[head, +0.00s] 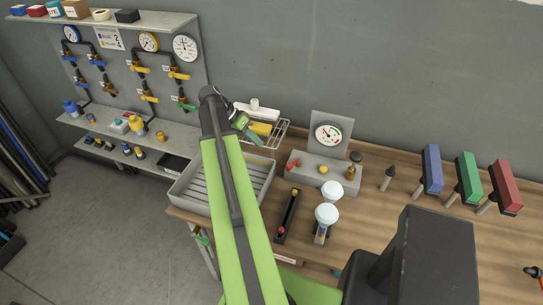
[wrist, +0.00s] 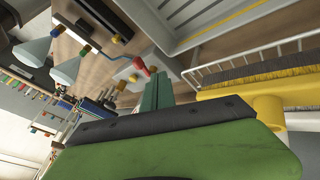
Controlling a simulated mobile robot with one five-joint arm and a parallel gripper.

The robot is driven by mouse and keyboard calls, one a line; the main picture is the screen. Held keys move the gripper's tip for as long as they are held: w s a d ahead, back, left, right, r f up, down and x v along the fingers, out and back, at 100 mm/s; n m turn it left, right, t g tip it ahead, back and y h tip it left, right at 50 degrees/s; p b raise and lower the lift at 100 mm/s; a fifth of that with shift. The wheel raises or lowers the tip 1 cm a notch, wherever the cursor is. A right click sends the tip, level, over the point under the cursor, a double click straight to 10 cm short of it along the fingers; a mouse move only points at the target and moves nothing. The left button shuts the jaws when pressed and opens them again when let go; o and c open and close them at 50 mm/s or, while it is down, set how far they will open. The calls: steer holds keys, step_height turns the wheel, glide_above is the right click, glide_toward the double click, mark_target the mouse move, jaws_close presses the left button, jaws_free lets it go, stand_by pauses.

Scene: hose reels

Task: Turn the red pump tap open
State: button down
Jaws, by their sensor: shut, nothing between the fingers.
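The red pump tap (head: 293,163) sits at the left end of a grey pump block (head: 318,178) on the wooden bench. It also shows as a bent red lever in the wrist view (wrist: 141,66). My gripper (head: 256,139) is up and to the left of the tap in the head view, beside the wire rack. Its green-grey fingers (wrist: 157,92) are together and empty. In the wrist view the fingertips appear just below the tap; I cannot tell the exact gap, but the head view shows them apart.
A wire rack (head: 278,132) holds a yellow brush (wrist: 270,88). A grey slatted tray (head: 262,180) lies under my arm. Two white-topped items (head: 327,214) stand in front of the block.

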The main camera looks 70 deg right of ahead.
mark_target(294, 163)
steer(key=s+f+b, duration=0.7)
steer(key=s, duration=0.2)
steer(key=shift+s+d+f, duration=0.25)
steer(key=shift+d, duration=0.2)
